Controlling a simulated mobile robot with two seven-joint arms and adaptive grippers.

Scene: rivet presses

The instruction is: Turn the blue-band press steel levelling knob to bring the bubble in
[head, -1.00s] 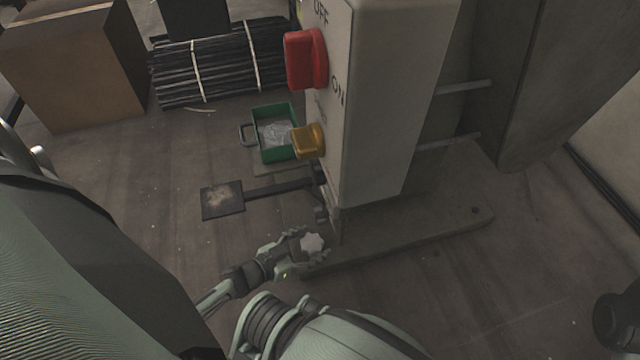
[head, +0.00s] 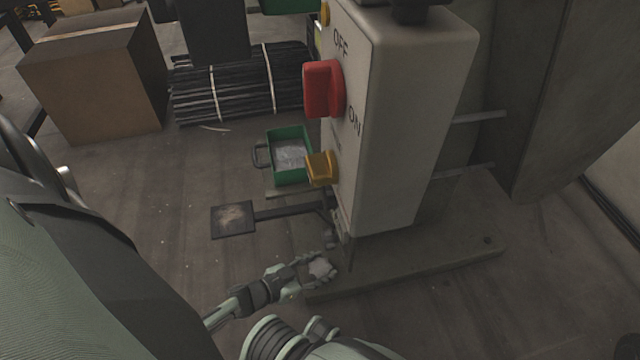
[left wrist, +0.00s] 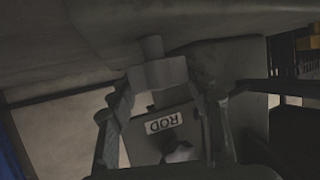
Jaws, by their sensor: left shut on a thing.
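My left gripper (head: 312,272) is low beside the foot of the grey press (head: 405,130). It is shut on a small pale, lobed knob (head: 320,268), which shows between its fingers near the front end of the press's base. In the left wrist view the two fingers of my left gripper (left wrist: 165,92) stand either side of a grey stepped piece and a plate labelled "ROD" (left wrist: 165,123). I cannot tell which part there is the knob. No bubble level can be made out. My right gripper is not in view.
A cardboard box (head: 92,95) and bundled black rods (head: 240,90) stand behind. Floor at left is clear.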

